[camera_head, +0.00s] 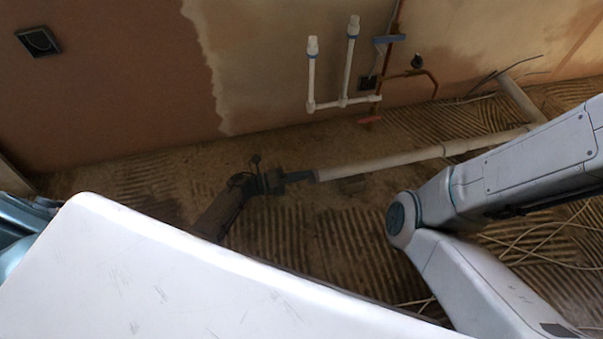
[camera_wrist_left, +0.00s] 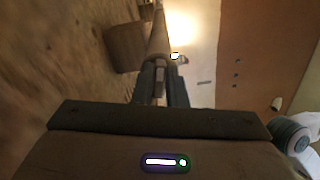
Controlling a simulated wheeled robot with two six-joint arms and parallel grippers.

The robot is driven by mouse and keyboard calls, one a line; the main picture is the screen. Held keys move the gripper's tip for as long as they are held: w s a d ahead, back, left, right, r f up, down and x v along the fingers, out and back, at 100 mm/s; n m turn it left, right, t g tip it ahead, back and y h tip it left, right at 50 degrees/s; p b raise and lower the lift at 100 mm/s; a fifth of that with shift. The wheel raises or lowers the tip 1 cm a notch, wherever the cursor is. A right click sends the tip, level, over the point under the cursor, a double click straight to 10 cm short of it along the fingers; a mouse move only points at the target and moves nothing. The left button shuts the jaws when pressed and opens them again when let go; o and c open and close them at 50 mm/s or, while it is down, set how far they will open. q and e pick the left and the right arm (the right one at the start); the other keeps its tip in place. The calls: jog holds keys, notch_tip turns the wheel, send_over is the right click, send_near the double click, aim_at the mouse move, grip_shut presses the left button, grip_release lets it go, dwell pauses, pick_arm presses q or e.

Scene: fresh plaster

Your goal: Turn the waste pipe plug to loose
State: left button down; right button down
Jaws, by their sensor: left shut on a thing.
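The pale waste pipe (camera_head: 420,155) lies along the floor, and its near end meets my left gripper (camera_head: 300,177) in the head view. In the left wrist view the two dark fingers of my left gripper (camera_wrist_left: 162,88) are shut on the plug (camera_wrist_left: 160,72) at the end of the pipe (camera_wrist_left: 158,40). The plug shows only as a small strip between the fingers, and I cannot tell how far it is turned. In the head view the fingers hide it. My right gripper is out of view.
A brown block (camera_head: 351,184) lies under the pipe near its end; it also shows in the left wrist view (camera_wrist_left: 125,47). White pipes (camera_head: 343,75) and copper pipes (camera_head: 385,60) rise by the plastered wall. Loose cables (camera_head: 560,235) lie on the floor at the right.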

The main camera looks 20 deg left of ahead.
pick_arm(q)
jog(key=n, duration=0.2)
jog(key=n+p, duration=0.1)
jog(key=n, duration=0.1)
jog(key=shift+f+n, duration=0.2)
jog(key=shift+n, duration=0.1)
jog(key=n+p, duration=0.1)
jog(key=n, duration=0.3)
jog(key=shift+f, duration=0.2)
jog(key=shift+n, duration=0.3)
jog(key=c, duration=1.5)
grip_release()
jog(key=shift+f, duration=0.1)
jog(key=shift+o, duration=0.2)
